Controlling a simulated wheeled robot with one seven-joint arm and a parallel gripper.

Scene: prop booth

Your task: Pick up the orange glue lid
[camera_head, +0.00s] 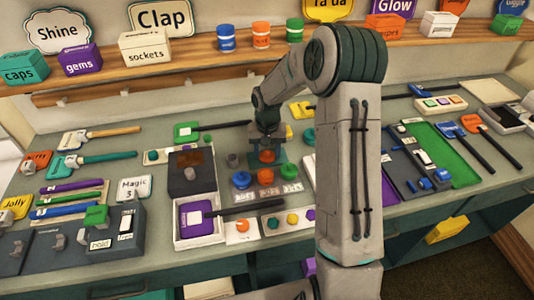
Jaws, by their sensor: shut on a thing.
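The orange glue lid (267,156) is a small round orange piece in the middle of the bench. My gripper (267,153) points down over it and is shut on it, with the fingers at its sides. A blue lid (241,180) sits just left and nearer, and a green lid (290,171) sits to the right. Small pale labels (267,190) lie in front of these lids. Whether the orange lid touches what is under it is too small to tell.
A dark box with a grey knob (190,174) stands close left, above a white tray with a purple piece (196,218). A white strip with coloured knobs (242,226) lies in front. A shelf (190,62) with boxes and signs runs behind. My arm covers the bench right of centre.

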